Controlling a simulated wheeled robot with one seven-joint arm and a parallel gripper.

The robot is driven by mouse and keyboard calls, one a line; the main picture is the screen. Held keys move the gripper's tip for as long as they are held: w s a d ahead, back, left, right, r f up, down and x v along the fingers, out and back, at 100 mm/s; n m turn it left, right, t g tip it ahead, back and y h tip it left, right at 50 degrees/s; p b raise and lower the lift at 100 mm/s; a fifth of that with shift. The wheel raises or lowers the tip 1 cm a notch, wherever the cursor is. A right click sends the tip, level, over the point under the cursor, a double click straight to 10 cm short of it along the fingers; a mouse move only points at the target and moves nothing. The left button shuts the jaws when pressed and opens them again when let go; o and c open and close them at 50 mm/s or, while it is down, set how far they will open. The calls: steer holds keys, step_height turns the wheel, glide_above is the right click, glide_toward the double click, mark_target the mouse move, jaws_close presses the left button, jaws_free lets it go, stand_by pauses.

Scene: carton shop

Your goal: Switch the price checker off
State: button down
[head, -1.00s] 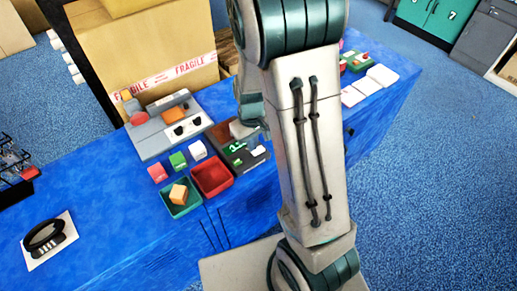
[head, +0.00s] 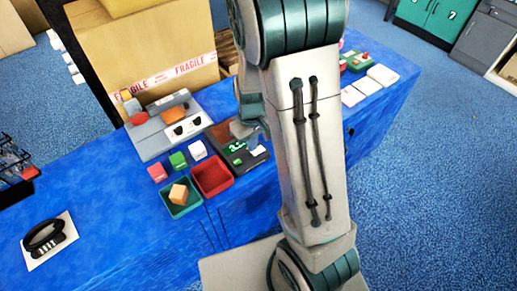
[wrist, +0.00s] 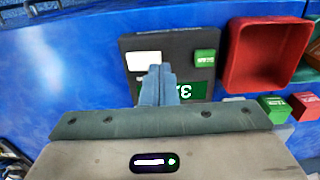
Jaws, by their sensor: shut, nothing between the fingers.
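The price checker looks to be the dark flat device on the blue table, seen in the head view (head: 232,137) and the wrist view (wrist: 133,45). It has a lit green screen (wrist: 192,91) with pale characters, a white patch (wrist: 143,58) and a small green labelled key (wrist: 205,57). My gripper (wrist: 158,68) is shut and empty, its fingertips over the device between the white patch and the screen. They hide part of the screen; I cannot tell whether they touch. In the head view my gripper (head: 243,130) is at the device, partly hidden by my arm.
A red tray (head: 228,182) and a green tray (head: 193,207) holding an orange block sit close by. Small blocks and a grey machine (head: 150,145) with black knobs lie left, before a tall carton (head: 150,50).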

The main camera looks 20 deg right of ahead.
steer(key=shift+f+b, duration=0.95)
steer(key=shift+f, duration=0.15)
stand_by(0.3)
steer(key=shift+r, duration=0.1)
steer(key=shift+r+p, duration=2.75)
steer(key=shift+r, duration=0.75)
steer(key=s+r+m+t, duration=0.2)
steer(key=s+r+m, duration=0.1)
steer(key=s+r, duration=1)
step_height(320, 180, up, 3)
steer(key=shift+s+r+m+t, duration=0.1)
steer(key=shift+s+m+t, duration=0.3)
